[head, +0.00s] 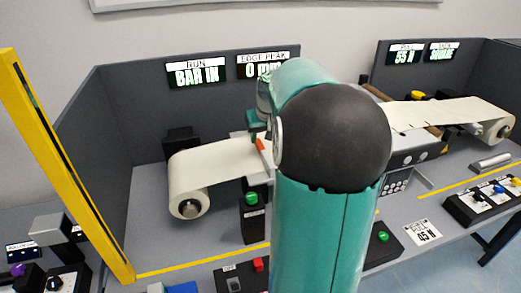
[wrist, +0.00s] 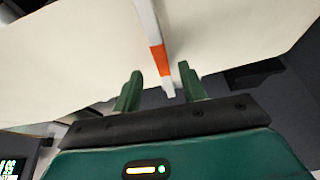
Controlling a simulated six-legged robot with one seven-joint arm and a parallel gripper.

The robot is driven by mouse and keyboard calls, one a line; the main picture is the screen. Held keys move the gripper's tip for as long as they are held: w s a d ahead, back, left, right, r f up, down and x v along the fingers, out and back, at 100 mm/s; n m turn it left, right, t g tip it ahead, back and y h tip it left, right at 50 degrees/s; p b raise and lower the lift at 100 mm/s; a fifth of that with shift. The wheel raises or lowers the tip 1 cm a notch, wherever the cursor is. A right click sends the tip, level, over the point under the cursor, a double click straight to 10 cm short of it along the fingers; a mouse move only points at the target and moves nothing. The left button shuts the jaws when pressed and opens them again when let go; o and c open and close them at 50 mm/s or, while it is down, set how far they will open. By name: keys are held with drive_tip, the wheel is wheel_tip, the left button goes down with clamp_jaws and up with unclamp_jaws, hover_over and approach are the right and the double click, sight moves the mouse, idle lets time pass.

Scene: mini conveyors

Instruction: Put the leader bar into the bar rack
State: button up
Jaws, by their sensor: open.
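The leader bar (wrist: 157,55) is a thin white bar with an orange band, lying across a cream web in the wrist view. Its near end shows between the two green fingers of my gripper (wrist: 160,78), which is open with a gap to either side of the bar. In the head view, a small orange piece of the bar (head: 261,145) shows at the web's edge, beside my arm. My arm hides most of the bar and gripper there. I cannot make out the bar rack for certain; it may be behind my arm.
A cream roll (head: 188,192) feeds the web at left, and another roll (head: 499,128) stands at right. A yellow post (head: 62,160) rises at left. Grey panels close the back. A display (head: 198,74) reads "BAR IN". A button box (head: 253,213) stands before the web.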

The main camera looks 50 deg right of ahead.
sight(260, 144)
drive_tip(key=x, duration=0.4)
drive_tip(key=shift+w+f, duration=0.2)
drive_tip(key=shift+f, duration=0.15)
drive_tip(key=c, duration=0.9)
drive_tip(key=shift+r, duration=0.1)
clamp_jaws()
drive_tip(key=shift+d+r, duration=0.1)
drive_tip(key=shift+r, duration=1.4)
drive_tip(key=s+a+r, duration=1)
